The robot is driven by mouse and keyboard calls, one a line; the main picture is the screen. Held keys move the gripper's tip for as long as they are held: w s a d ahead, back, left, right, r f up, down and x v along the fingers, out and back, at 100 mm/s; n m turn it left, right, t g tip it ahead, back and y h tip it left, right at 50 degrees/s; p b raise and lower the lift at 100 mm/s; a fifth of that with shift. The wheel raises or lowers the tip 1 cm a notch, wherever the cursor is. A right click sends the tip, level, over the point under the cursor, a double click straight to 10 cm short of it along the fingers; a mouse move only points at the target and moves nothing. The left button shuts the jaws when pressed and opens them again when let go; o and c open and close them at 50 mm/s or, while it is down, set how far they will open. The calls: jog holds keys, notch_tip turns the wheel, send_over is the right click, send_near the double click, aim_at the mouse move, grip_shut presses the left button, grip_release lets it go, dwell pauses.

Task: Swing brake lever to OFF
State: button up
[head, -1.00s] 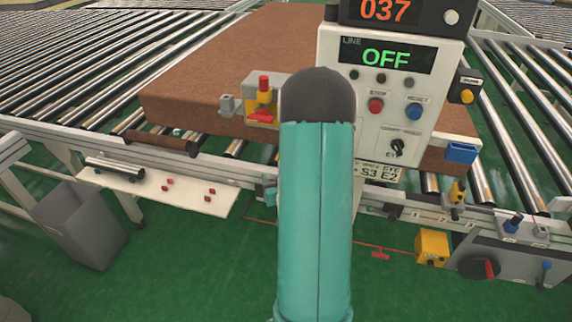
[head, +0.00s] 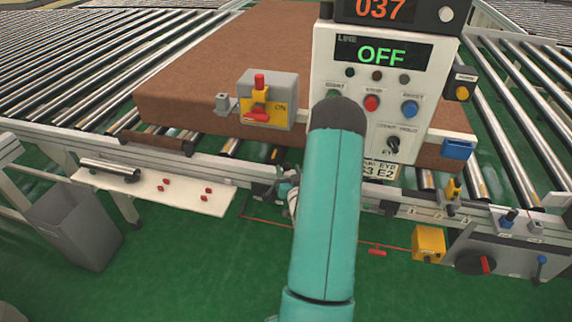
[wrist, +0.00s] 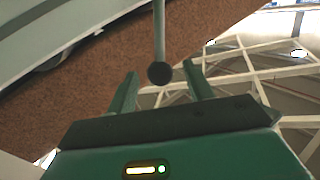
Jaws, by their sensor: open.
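In the wrist view, a thin grey lever rod with a dark round knob (wrist: 159,73) comes down from the top edge. My gripper (wrist: 160,69) is open, its two green fingers apart, with the knob appearing between the fingertips. I cannot tell whether they touch it. In the head view my gripper (head: 289,188) is small and partly hidden by my teal arm, near the conveyor's front rail. The knobbed lever cannot be made out there, and no brake label is readable.
A control panel (head: 323,120) reads OFF on its line display. Left of it is a grey and yellow switch box (head: 283,82) with a red handle, marked ON. A brown mattress (head: 190,90) lies on the rollers. A shelf (head: 130,187) and bin (head: 70,232) stand left.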

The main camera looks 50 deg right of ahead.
aim_at(286, 164)
jog(key=x, duration=0.4)
grip_shut()
